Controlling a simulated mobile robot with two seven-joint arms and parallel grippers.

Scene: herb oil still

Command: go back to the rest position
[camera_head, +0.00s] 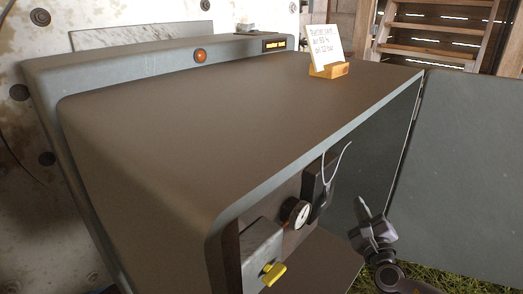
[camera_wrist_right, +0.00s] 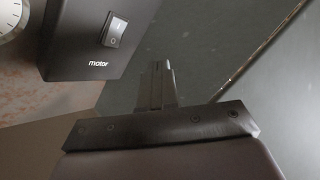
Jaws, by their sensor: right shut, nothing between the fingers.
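My right gripper (camera_head: 366,212) is at the lower right of the head view, in front of the open cabinet side and right of the gauge. Its fingers (camera_wrist_right: 158,88) are shut together with nothing between them in the right wrist view. They are close to a black box (camera_wrist_right: 85,60) marked "motor" with a rocker switch (camera_wrist_right: 116,31), but whether they touch it cannot be told. My left gripper is not in view.
The grey cabinet (camera_head: 240,110) fills the middle, with a card in a wooden holder (camera_head: 328,71) on top. A round gauge (camera_head: 298,213) and a yellow handle (camera_head: 272,274) sit in its opening. An open door panel (camera_head: 465,170) stands at the right.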

